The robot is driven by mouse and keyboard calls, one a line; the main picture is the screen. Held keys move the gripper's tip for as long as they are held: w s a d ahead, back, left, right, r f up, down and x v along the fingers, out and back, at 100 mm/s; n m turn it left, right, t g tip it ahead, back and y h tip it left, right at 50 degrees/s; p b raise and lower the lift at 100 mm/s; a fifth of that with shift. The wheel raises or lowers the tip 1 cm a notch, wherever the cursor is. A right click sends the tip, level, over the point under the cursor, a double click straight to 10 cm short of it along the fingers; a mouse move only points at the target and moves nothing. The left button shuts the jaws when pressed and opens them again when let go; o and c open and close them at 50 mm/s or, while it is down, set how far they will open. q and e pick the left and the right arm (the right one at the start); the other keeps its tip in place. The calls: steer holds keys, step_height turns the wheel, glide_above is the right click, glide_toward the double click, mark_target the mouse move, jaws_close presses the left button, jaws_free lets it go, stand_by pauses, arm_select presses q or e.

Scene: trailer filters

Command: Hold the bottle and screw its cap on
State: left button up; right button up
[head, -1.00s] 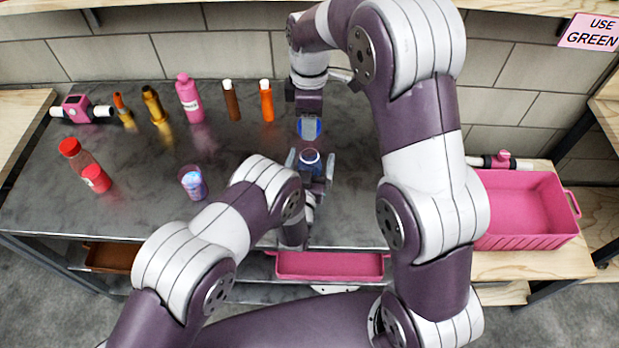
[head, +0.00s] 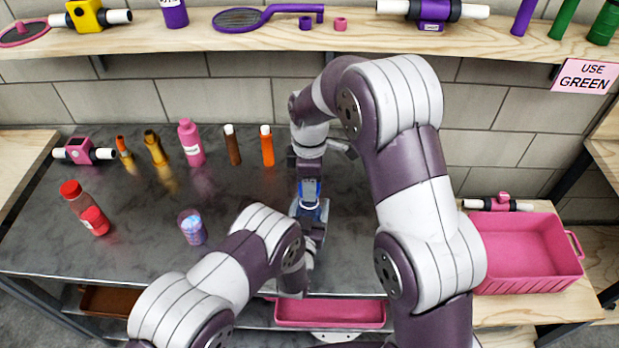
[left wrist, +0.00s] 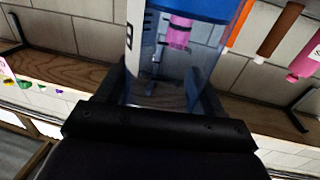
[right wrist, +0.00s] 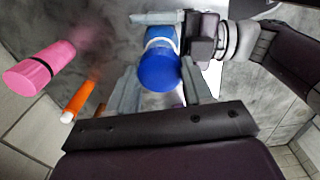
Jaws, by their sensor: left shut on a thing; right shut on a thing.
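The bottle, blue and partly see-through, stands upright between the fingers of my left gripper (head: 309,226); in the left wrist view the bottle (left wrist: 185,60) fills the space between the dark fingers. My left gripper is shut on it. The blue cap (right wrist: 158,72) is between the fingers of my right gripper (head: 309,193), which points straight down from above and is shut on the cap. In the right wrist view the cap sits in line over the bottle (right wrist: 162,34), at its top. Whether the threads are engaged cannot be seen.
Pink (head: 191,143), brown and orange bottles stand along the table's back. A red-capped bottle (head: 78,198), a red jar and a patterned cup (head: 192,227) are at left. A pink bin (head: 527,250) is at right. A shelf (head: 250,40) overhangs the back.

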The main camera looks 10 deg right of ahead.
mark_target(313, 210)
stand_by(0.4)
steer(key=shift+f, duration=0.85)
steer(key=shift+f, duration=0.55)
